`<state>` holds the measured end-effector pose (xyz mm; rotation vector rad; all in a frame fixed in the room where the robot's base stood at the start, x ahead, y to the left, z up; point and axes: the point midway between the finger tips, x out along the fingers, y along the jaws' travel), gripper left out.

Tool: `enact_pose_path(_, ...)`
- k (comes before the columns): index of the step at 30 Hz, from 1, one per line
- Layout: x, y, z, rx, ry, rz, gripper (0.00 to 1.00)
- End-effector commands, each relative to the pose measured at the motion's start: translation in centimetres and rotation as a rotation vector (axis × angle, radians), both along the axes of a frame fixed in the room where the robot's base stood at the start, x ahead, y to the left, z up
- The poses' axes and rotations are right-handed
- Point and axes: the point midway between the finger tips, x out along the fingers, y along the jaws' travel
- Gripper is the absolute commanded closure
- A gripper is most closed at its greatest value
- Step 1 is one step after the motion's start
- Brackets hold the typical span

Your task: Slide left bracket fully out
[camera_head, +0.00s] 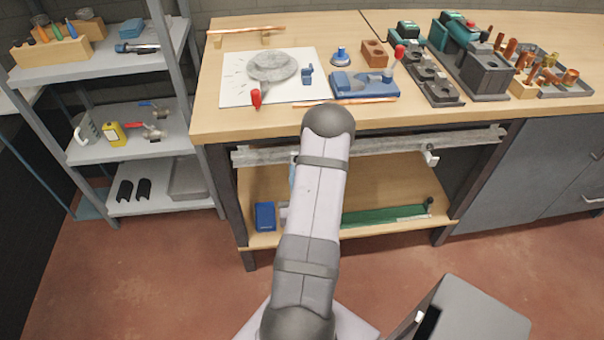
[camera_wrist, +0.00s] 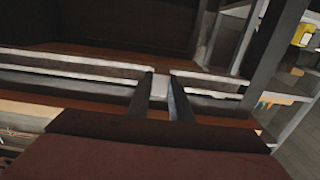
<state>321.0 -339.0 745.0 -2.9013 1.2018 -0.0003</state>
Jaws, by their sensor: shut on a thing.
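A long grey rail (camera_head: 466,140) runs along the front of the workbench, below its top. The right bracket (camera_head: 430,156), small and white, sits on the rail right of my arm. The left bracket does not show in the head view; my arm covers the middle-left part of the rail. In the wrist view, the rail (camera_wrist: 80,66) crosses the picture. My gripper (camera_wrist: 163,84) is at the rail, its two dark fingers closed on a small pale block, which appears to be the left bracket (camera_wrist: 159,87). How far it sits along the rail is hard to tell.
The bench top (camera_head: 214,115) above carries tools, a blue vise-like device (camera_head: 362,85) and copper parts. A lower shelf (camera_head: 360,180) holds a blue box (camera_head: 265,216) and a green strip. A grey shelf rack (camera_head: 130,65) stands left. A grey box (camera_head: 470,310) stands front right.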

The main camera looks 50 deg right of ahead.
Motion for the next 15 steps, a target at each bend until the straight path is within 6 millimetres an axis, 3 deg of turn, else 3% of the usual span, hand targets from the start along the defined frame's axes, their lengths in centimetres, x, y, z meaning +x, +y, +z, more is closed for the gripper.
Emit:
enact_pose_path(1, 0.02, 0.01, 0.06, -0.002, -0.001, 0.001, 1.00)
enact_pose_path(2, 0.02, 0.01, 0.05, -0.002, -0.001, 0.001, 0.77)
enact_pose_path(4, 0.01, 0.00, 0.05, -0.002, -0.001, 0.001, 0.62)
enact_pose_path(15, -0.02, -0.02, 0.22, -0.001, 0.000, 0.000, 0.62)
